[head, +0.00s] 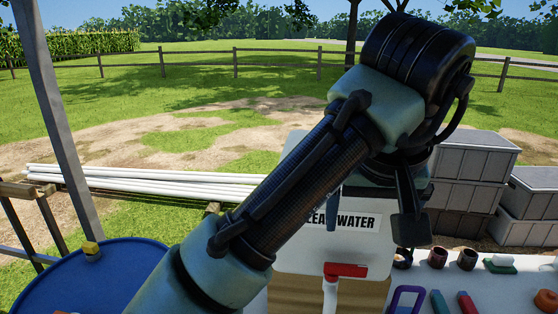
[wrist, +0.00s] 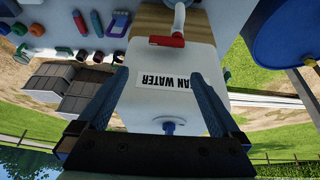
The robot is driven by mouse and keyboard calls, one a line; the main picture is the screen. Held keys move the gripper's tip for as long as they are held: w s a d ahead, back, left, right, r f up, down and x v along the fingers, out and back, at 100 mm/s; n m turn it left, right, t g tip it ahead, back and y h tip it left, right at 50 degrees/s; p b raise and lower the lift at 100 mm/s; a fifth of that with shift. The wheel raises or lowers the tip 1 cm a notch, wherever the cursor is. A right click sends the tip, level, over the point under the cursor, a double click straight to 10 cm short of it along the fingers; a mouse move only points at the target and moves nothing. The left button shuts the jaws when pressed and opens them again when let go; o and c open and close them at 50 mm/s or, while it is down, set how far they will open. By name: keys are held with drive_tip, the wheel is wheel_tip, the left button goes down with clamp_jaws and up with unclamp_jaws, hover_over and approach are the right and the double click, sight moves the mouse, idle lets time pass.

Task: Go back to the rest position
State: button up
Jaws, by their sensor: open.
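My gripper (wrist: 160,108) shows in the wrist view with its two blue-grey fingers spread wide apart. Nothing is between the fingertips. Beyond them is a white water container (wrist: 185,65) labelled "clean water", with a red-handled tap (wrist: 166,41). In the head view my raised arm crosses the middle and covers part of the container (head: 300,250). The gripper (head: 408,225) hangs at the arm's far end, in front of the container, and is partly hidden there.
A blue drum (head: 90,285) stands at the lower left. Several grey crates (head: 470,170) are stacked at the right.

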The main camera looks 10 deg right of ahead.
drive_tip(key=w+d+r+m+t+h, duration=0.2)
drive_tip(key=d+r+t+h, duration=0.4)
drive_tip(key=r, duration=0.4)
wheel_tip(320, 180, up, 9)
drive_tip(key=s+a+t+h, duration=0.1)
drive_tip(key=a+t+h, duration=0.2)
drive_tip(key=t, duration=0.2)
drive_tip(key=s+a+r+n+t+y, duration=0.2)
drive_tip(key=s+a+r+t+y, duration=0.2)
drive_tip(key=a, duration=0.5)
drive_tip(key=s+a+r+n+t+y+p, duration=0.1)
drive_tip(key=s+a+r+n+t+y, duration=0.2)
drive_tip(key=s+a+t+y, duration=0.3)
drive_tip(key=a+r+t, duration=0.1)
drive_tip(key=a, duration=0.3)
drive_tip(key=shift+s+a+t+y, duration=0.15)
drive_tip(key=shift+a+t+y, duration=0.1)
drive_tip(key=shift+t+y, duration=0.15)
